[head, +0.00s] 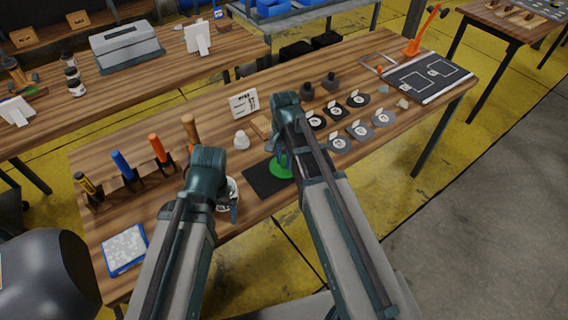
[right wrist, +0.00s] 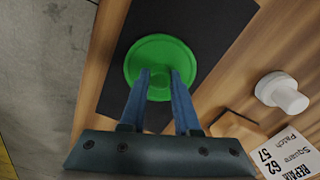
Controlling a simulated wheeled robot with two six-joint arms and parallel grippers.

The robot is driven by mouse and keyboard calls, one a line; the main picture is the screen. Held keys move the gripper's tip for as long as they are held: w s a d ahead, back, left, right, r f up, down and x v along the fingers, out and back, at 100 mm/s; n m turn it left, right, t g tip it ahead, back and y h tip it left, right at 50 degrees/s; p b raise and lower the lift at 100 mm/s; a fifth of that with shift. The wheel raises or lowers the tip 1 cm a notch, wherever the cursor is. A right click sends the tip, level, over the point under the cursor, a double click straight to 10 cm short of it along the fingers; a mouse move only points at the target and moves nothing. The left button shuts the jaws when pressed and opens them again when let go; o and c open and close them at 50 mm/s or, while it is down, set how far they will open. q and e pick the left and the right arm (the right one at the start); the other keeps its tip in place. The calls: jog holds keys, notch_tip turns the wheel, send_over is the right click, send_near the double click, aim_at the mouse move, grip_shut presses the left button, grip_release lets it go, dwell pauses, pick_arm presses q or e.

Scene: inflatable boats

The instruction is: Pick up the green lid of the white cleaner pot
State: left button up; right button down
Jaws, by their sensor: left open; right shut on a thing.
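The round green lid (head: 279,172) is over the black mat (head: 262,187) near the table's front edge. It also shows in the right wrist view (right wrist: 137,62), with its knob between my fingers. My right gripper (right wrist: 160,82) is shut on that knob; I cannot tell whether the lid touches the mat. A white pot (head: 229,184) stands left of the mat, mostly hidden by my left gripper (head: 232,208). My left gripper is open, pointing down at the pot.
A small white knobbed piece (head: 241,141) and a sign card (head: 243,104) stand behind the mat. Several round and square patches (head: 361,131) lie to the right. Tools in a rack (head: 135,178) and a blue-edged tray (head: 125,249) are at the left.

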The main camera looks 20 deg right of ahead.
aim_at(284, 161)
pick_arm(q)
jog(key=shift+r, duration=0.15)
pick_arm(e)
jog(key=shift+r, duration=0.15)
pick_arm(q)
notch_tip(284, 161, up, 10)
jog(key=p, duration=1)
pick_arm(e)
notch_tip(284, 161, up, 10)
